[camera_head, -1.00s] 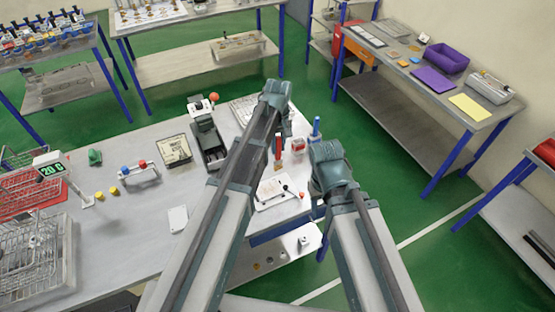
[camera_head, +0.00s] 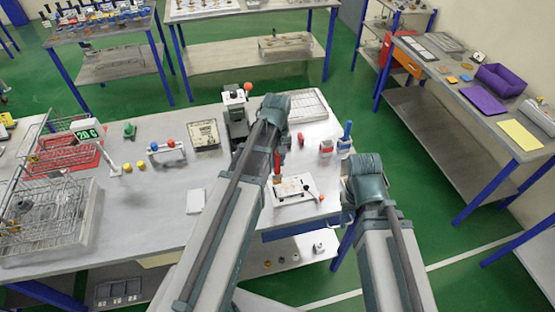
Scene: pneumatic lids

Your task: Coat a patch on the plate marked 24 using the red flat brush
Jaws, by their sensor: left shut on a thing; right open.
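The red flat brush (camera_head: 277,161) shows as an upright red handle beside my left forearm. My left gripper (camera_head: 275,172) is shut on it; its fingers are mostly hidden behind my own arm. The brush's lower end is over or near the back left of a white board (camera_head: 310,188) with a tan area and a small dark-and-red tool at its right. I cannot tell whether brush and board touch. No number 24 is readable, so I cannot tell which plate bears it. My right gripper (camera_head: 347,208) is open and empty, off the table's right front edge.
A blue-handled brush (camera_head: 345,136) and a red-and-white container (camera_head: 326,147) stand at the right table edge. A grey machine (camera_head: 236,112) stands behind my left arm, near a pale tray (camera_head: 308,107). A wire rack (camera_head: 45,210) fills the left; the front middle is mostly clear.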

